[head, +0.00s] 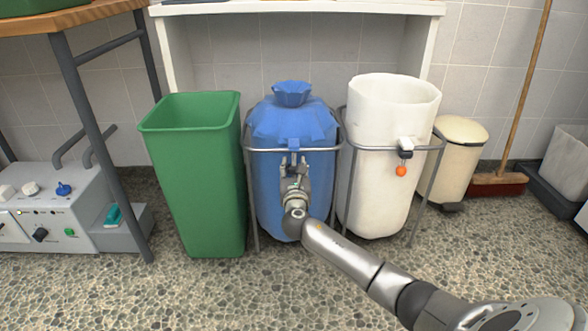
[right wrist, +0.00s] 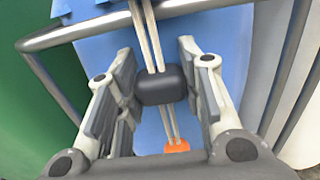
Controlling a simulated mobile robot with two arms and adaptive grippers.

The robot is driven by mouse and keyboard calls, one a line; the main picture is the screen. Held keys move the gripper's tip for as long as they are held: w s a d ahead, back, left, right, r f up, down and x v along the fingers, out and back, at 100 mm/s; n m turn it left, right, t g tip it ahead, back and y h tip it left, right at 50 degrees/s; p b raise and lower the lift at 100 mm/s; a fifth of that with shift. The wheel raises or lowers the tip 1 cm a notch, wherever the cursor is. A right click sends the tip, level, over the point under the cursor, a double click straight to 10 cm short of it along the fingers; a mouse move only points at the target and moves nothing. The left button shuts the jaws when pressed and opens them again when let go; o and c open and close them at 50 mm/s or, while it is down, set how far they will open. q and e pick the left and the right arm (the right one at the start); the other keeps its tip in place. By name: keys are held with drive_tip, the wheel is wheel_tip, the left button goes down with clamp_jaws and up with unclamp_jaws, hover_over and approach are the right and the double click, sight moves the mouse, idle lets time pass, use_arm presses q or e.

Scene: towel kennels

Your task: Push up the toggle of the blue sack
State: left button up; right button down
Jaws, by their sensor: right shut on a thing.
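The blue sack (head: 290,122) stands upright in a metal frame, its top gathered shut. My right gripper (head: 294,168) is at the front of the sack, just below the frame's top bar. In the right wrist view, the black toggle (right wrist: 162,86) sits on two pale cords (right wrist: 147,35) between the fingers of my right gripper (right wrist: 165,92), which is shut on it. An orange bead (right wrist: 177,146) hangs on the cords below the toggle. My left gripper is not in view.
A green bin (head: 195,180) stands close on the left. A white sack (head: 375,190) with its own toggle (head: 405,148) and orange bead (head: 401,171) stands close on the right. The metal frame bar (right wrist: 90,28) crosses just above the toggle. Open floor lies in front.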

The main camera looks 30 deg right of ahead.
drive_tip(key=c, duration=1)
unclamp_jaws()
drive_tip(key=shift+o, duration=0.2)
drive_tip(key=shift+s, duration=0.1)
drive_tip(key=v, duration=1.2)
